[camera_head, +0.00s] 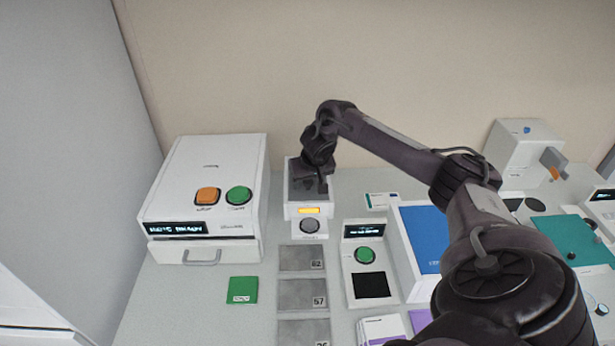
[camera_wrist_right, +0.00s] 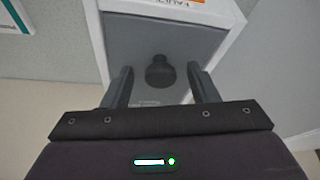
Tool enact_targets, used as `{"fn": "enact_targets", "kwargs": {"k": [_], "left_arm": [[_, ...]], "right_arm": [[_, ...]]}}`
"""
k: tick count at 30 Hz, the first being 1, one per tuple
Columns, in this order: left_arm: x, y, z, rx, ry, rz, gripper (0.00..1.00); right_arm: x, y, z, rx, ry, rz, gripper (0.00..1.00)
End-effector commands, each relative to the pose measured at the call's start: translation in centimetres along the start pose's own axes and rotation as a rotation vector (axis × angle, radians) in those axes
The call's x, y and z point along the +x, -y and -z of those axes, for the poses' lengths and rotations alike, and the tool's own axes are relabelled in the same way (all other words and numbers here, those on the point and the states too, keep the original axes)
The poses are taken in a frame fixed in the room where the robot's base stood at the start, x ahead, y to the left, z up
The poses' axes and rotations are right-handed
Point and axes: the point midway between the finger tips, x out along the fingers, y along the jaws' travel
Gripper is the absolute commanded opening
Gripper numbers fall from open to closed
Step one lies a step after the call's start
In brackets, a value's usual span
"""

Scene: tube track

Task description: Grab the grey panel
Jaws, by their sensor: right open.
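A grey panel (camera_wrist_right: 135,35) with a dark round knob (camera_wrist_right: 159,72) fills the top of a small white device (camera_head: 306,212). In the head view the panel is mostly hidden by my right gripper (camera_head: 311,180). My right gripper is directly above it, pointing down. In the right wrist view the gripper (camera_wrist_right: 160,70) is open, with one finger on each side of the knob and gaps between. I cannot tell how far above the panel the fingertips are. Grey plates lie in a column in front of the device, marked 62 (camera_head: 297,259) and 57 (camera_head: 297,294). My left gripper is not in view.
A white machine (camera_head: 205,185) with orange and green buttons stands left. A small device (camera_head: 364,255) with a green button and a blue-topped box (camera_head: 418,236) stand right. A green square (camera_head: 242,290) lies in front. My right arm covers much of the right side.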

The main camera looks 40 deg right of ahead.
Motion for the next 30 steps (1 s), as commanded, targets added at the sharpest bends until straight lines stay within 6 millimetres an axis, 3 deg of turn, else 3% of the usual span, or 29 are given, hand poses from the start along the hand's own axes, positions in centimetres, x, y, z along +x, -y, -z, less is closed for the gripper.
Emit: {"fn": "enact_targets", "kwargs": {"k": [5,16,25,30], "left_arm": [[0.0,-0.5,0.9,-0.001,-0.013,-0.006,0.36],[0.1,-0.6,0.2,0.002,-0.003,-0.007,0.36],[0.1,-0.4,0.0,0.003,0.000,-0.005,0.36],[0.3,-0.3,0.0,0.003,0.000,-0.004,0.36]], "right_arm": [[0.0,0.0,0.0,0.000,0.000,0.000,0.51],[0.0,0.0,0.0,0.000,0.000,0.000,0.03],[-0.2,0.0,0.1,0.001,-0.002,0.001,0.01],[-1.3,0.0,0.7,0.001,-0.003,0.002,0.01]]}}
